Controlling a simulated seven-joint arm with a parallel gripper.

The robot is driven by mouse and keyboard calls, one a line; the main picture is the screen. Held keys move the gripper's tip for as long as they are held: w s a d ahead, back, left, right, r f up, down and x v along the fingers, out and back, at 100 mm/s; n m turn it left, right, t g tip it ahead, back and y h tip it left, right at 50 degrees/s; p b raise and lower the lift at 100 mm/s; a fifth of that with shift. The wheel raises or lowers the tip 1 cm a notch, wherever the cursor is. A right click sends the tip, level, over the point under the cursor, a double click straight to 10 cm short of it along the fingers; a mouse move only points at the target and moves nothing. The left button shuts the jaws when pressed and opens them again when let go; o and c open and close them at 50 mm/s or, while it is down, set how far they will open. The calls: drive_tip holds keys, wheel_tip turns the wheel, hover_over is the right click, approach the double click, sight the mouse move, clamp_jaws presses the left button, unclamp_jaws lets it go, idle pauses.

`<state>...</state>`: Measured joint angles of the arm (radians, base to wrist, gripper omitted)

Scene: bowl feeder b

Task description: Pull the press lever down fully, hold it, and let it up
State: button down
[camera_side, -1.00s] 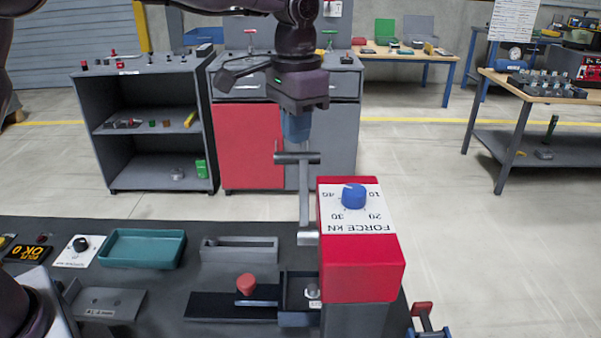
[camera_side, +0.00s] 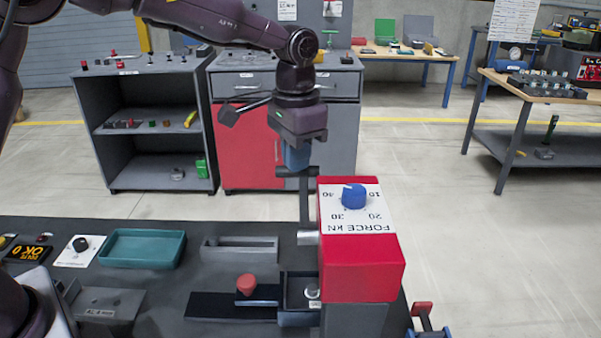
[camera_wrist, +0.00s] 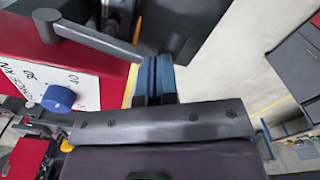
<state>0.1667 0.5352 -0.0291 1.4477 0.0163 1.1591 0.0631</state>
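The press lever (camera_side: 304,200) is a grey bar at the left side of the red press head (camera_side: 360,260), pivoting on a stub near the head's lower left. It stands nearly upright in the side view, with a dark crossbar handle (camera_side: 285,172) at its top. My gripper (camera_side: 296,168) points down with its blue fingers at the handle's top, seemingly touching it. In the wrist view the blue fingers (camera_wrist: 155,78) lie together with no clear gap, and the lever arm (camera_wrist: 95,40) runs from its hub toward them. The exact contact is hidden.
A blue dial (camera_side: 354,196) sits on the press head. Below are a red knob (camera_side: 246,284) on a dark slide and a small dark box (camera_side: 298,310). A teal tray (camera_side: 143,249) lies left on the bench. Cabinets stand behind; the air left of the lever is free.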

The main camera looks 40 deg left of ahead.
drive_tip(key=shift+w+a+f, duration=0.1)
drive_tip(key=shift+f, duration=2.55)
wheel_tip(320, 180, up, 13)
drive_tip(key=shift+s+d+f, duration=0.2)
drive_tip(key=shift+d, duration=0.05)
drive_tip(key=s+a+n+t, duration=0.1)
drive_tip(key=s+a, duration=0.3)
drive_tip(key=s, duration=0.8)
drive_tip(key=s+a+r+n+t, duration=0.1)
drive_tip(key=s+a+t, duration=0.3)
drive_tip(key=s, duration=0.9)
drive_tip(key=shift+s+a+n+t, duration=0.3)
drive_tip(key=shift+a+n, duration=0.15)
drive_tip(key=shift+n, duration=0.05)
